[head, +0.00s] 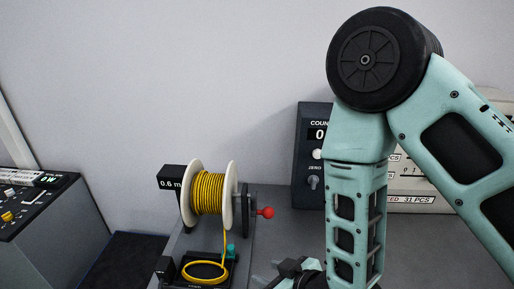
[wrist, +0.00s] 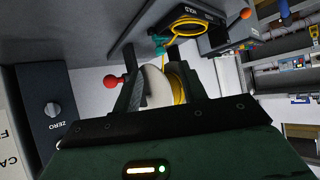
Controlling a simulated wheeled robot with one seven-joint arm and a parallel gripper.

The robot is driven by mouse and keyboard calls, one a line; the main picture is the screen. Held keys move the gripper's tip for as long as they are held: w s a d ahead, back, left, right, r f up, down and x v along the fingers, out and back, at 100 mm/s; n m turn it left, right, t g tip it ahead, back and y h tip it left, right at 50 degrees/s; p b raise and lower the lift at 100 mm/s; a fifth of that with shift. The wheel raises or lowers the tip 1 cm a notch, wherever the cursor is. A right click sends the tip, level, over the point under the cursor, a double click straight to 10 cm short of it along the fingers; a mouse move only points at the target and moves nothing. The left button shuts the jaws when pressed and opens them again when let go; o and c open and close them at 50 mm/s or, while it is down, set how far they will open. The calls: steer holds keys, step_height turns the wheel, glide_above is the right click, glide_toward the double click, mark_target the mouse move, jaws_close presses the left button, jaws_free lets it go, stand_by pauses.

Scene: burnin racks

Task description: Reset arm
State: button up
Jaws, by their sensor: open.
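My arm stands in the right half of the head view. My gripper (wrist: 151,52) is open in the wrist view, its two dark fingers apart. Nothing is clearly held between them. A spool of yellow cable (head: 208,193) with white flanges stands on the bench, and it shows behind the fingers in the wrist view (wrist: 155,84). A red knob (head: 266,212) sticks out to the right of the spool. Only part of the gripper end shows at the bottom of the head view, partly cut off.
A dark counter box (head: 311,150) stands at the back, partly behind my arm. A coil of yellow cable (head: 204,272) lies in a black holder in front of the spool. A control panel (head: 32,200) is at the far left. Grey bench top (head: 285,228) is bare right of the spool.

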steer(key=s+d+r+g+h+b, duration=0.7)
steer(key=s+d, duration=0.4)
steer(key=s, duration=0.2)
step_height(320, 180, up, 2)
steer(key=shift+r+g+b, duration=0.1)
steer(key=shift+g+b, duration=0.4)
steer(key=shift+b, duration=0.25)
stand_by(1.7)
